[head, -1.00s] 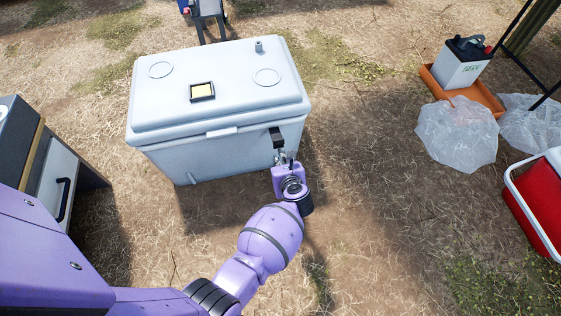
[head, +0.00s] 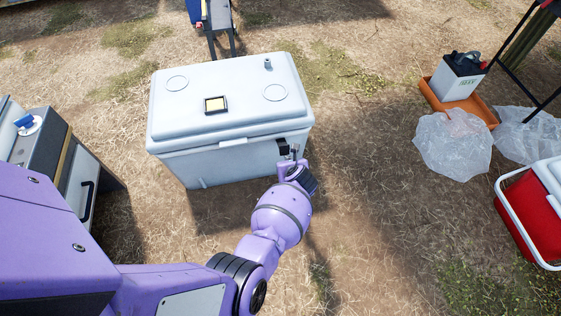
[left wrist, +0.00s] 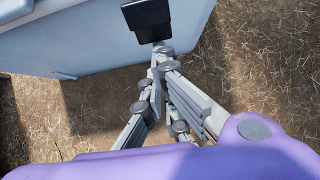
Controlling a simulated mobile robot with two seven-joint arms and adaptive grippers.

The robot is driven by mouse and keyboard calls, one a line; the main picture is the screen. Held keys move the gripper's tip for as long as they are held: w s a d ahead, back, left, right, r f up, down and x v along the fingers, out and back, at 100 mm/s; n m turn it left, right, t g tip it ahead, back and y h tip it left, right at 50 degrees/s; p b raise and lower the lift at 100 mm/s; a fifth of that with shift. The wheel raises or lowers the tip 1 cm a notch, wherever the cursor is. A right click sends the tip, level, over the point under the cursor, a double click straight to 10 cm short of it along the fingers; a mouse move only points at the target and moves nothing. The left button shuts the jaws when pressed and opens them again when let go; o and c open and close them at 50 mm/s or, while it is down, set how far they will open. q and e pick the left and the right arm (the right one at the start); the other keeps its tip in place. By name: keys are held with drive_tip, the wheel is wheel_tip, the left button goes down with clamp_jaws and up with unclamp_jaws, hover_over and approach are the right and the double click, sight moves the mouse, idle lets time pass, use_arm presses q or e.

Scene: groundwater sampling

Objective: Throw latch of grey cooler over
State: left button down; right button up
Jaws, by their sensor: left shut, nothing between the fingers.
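The grey cooler (head: 225,165) stands on the dry ground with its lid (head: 215,122) down. Its dark latch (head: 283,147) sits on the front face near the right end; it also shows at the top of the left wrist view (left wrist: 148,20). My left gripper (head: 293,157) is shut and empty, just in front of the latch. In the left wrist view its fingertips (left wrist: 160,52) reach the latch's lower edge; I cannot tell whether they touch it. My right gripper is in neither view.
A cabinet (head: 75,180) stands at the left. At the right are plastic bags (head: 452,145), an orange tray (head: 490,119) and a red cooler (head: 530,215). The ground right of the grey cooler is clear.

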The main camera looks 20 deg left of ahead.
sight(285, 148)
use_arm(q)
drive_tip(key=shift+g+h, duration=0.5)
drive_tip(key=shift+g, duration=0.1)
drive_tip(key=r+p, duration=0.1)
drive_tip(key=r, duration=0.1)
drive_tip(key=w+r+p, duration=0.1)
drive_tip(key=p, duration=0.1)
drive_tip(key=r+p, duration=0.2)
drive_tip(key=shift+w+a+r, duration=0.15)
drive_tip(key=shift+a+r, duration=0.1)
drive_tip(key=shift+r, duration=0.1)
drive_tip(key=shift+w+a+r+p, duration=0.2)
drive_tip(key=shift+w+r+p, duration=0.1)
drive_tip(key=shift+r+p, duration=0.25)
drive_tip(key=shift+w+a+r+p, duration=0.2)
drive_tip(key=shift+w+r+p, duration=0.1)
drive_tip(key=shift+r+p, duration=0.2)
drive_tip(key=shift+w+a+r, duration=0.3)
drive_tip(key=shift+r, duration=0.05)
